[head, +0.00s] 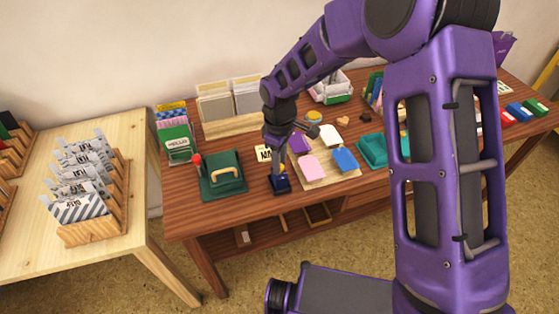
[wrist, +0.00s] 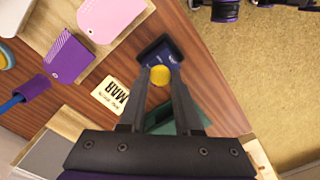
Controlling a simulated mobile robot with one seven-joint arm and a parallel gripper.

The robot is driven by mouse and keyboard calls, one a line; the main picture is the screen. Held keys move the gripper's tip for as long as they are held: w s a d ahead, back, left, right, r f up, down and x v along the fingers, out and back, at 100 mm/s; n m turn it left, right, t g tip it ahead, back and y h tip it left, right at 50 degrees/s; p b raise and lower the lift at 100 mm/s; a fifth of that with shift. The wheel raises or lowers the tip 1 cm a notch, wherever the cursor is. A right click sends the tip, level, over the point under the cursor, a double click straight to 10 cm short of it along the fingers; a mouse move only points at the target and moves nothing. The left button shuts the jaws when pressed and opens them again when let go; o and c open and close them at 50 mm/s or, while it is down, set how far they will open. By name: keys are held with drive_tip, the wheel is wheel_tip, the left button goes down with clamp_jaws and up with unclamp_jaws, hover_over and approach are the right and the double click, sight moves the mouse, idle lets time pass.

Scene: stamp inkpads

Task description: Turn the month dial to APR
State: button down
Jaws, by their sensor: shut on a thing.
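A small dark blue stamp body (head: 280,186) stands near the front edge of the brown table. In the wrist view the dark blue body (wrist: 157,47) lies just beyond my fingertips, with small pale lettering I cannot read. A round yellow dial knob (wrist: 160,76) sits on its near side. My gripper (wrist: 160,74) is shut on this yellow knob; in the head view my gripper (head: 279,172) points down at the stamp. A cream card (wrist: 110,96) beside it reads MAR in large letters. The card (head: 264,155) is partly hidden behind my gripper in the head view.
A green pad (head: 209,190) with a tan handle stands to the left. A tan board (head: 325,182) to the right carries pink, blue, purple and white pieces. Holders with cards (head: 232,125) stand behind. A pale side table (head: 135,245) with a rack is at far left.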

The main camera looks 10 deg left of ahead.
drive_tip(key=c, duration=0.6)
unclamp_jaws()
drive_tip(key=shift+r, duration=0.1)
wheel_tip(320, 180, up, 17)
drive_tip(key=p, duration=0.1)
drive_tip(key=shift+p, duration=0.35)
drive_tip(key=shift+r, duration=0.1)
